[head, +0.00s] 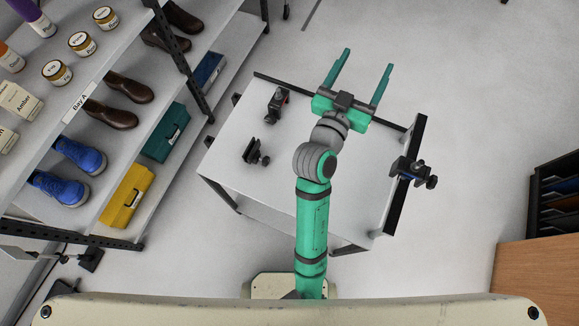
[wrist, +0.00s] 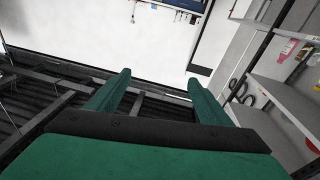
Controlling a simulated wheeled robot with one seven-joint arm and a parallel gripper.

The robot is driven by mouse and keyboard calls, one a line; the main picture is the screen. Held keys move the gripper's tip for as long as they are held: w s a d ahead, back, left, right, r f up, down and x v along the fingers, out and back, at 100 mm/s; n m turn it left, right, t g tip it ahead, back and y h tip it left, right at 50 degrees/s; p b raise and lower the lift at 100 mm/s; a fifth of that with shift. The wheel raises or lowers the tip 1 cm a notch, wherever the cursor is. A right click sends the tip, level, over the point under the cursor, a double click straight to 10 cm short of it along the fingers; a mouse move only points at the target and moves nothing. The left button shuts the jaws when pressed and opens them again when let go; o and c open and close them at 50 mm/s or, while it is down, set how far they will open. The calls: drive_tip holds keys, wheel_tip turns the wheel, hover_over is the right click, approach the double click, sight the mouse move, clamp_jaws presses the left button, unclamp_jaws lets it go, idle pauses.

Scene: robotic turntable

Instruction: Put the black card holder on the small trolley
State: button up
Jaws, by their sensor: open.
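My gripper (head: 368,59) is open and empty, held above the far edge of a white-topped table (head: 225,165). In the wrist view its two green fingers (wrist: 160,76) stand wide apart with nothing between them. Small black clamp-like items are on the table: one (head: 277,104) near the far left edge, one (head: 256,152) nearer on the left. Another (head: 413,172) is at the right edge, by a black bar. I cannot tell which is the black card holder. No small trolley is clearly identifiable; no wheels show on the table.
A black slotted rack (head: 556,190) stands at the right beside a wooden surface (head: 540,265). Floor right of the table is clear.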

drive_tip(key=s+a+f+n+y, duration=0.2)
drive_tip(key=s+f, duration=0.4)
drive_tip(key=s, duration=0.3)
drive_tip(key=s+a+f+n+y, duration=0.2)
drive_tip(key=s+a+f+y, duration=0.2)
drive_tip(key=s+a+f, duration=0.3)
drive_tip(key=s+a+f+n+g+y, duration=0.1)
drive_tip(key=s+a+f+n+y, duration=0.1)
drive_tip(key=s+f, duration=0.4)
drive_tip(key=shift+s+a+f+n+y, duration=0.15)
drive_tip(key=shift+s+a, duration=0.25)
drive_tip(key=shift+s, duration=0.4)
drive_tip(key=shift+s+a+n+y, duration=0.1)
drive_tip(key=shift+s+a+y, duration=0.2)
drive_tip(key=shift+s, duration=0.55)
drive_tip(key=shift+s+a+f+n+y, duration=0.15)
drive_tip(key=shift+s+a, duration=0.3)
drive_tip(key=shift+s, duration=0.35)
drive_tip(key=s+a+m, duration=0.2)
drive_tip(key=s+a, duration=0.1)
drive_tip(key=s, duration=0.5)
drive_tip(key=shift+a+r+g, duration=0.3)
drive_tip(key=shift+r, duration=0.15)
drive_tip(key=shift+w, duration=0.1)
drive_tip(key=shift+c, duration=0.2)
